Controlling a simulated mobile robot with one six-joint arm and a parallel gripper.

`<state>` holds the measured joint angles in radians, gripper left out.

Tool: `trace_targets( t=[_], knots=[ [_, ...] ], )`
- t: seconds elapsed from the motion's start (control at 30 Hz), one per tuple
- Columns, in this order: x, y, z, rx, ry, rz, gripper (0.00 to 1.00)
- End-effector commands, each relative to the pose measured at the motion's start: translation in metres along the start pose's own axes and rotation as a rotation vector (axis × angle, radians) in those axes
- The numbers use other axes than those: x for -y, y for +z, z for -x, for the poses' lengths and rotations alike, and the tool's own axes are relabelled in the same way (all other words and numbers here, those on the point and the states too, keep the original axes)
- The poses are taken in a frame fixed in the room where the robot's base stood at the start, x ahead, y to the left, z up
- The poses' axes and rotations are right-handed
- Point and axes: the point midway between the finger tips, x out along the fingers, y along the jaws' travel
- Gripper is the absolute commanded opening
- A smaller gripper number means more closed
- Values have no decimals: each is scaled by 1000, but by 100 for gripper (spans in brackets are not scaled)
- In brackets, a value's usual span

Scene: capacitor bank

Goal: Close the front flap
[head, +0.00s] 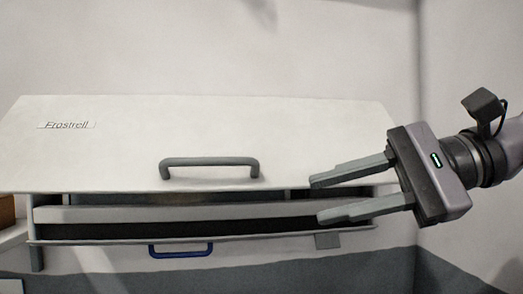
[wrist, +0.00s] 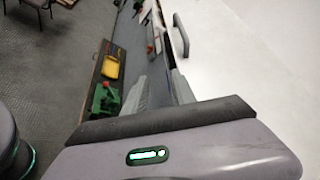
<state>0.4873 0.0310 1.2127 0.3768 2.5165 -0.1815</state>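The front flap (head: 110,145) is a white panel marked "Frostrell" with a grey bar handle (head: 210,163) near its lower edge. It stands open, tilted outward, with a dark gap beneath its lower edge. In the wrist view the flap (wrist: 265,50) fills the right side, with its handle (wrist: 181,36) near the top. My gripper (head: 316,199) is at the right end of the gap, pointing left. Its fingers are spread and empty, one near the flap's lower edge and one below it. Whether a finger touches the flap, I cannot tell.
Below the gap is a grey ledge (head: 280,234) with a blue handle (head: 181,252) under it. The wrist view shows a yellow item (wrist: 111,65) and a green item (wrist: 104,98) on the left. A wall stands behind and to the right.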

Motion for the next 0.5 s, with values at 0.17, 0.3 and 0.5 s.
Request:
trace_targets(
  t=[0.17, 0.3, 0.5],
  knots=[
    [57, 48, 21, 109, -31, 62, 32],
    [55, 52, 4, 123, -30, 71, 32],
    [56, 59, -53, 123, -29, 70, 32]
  ],
)
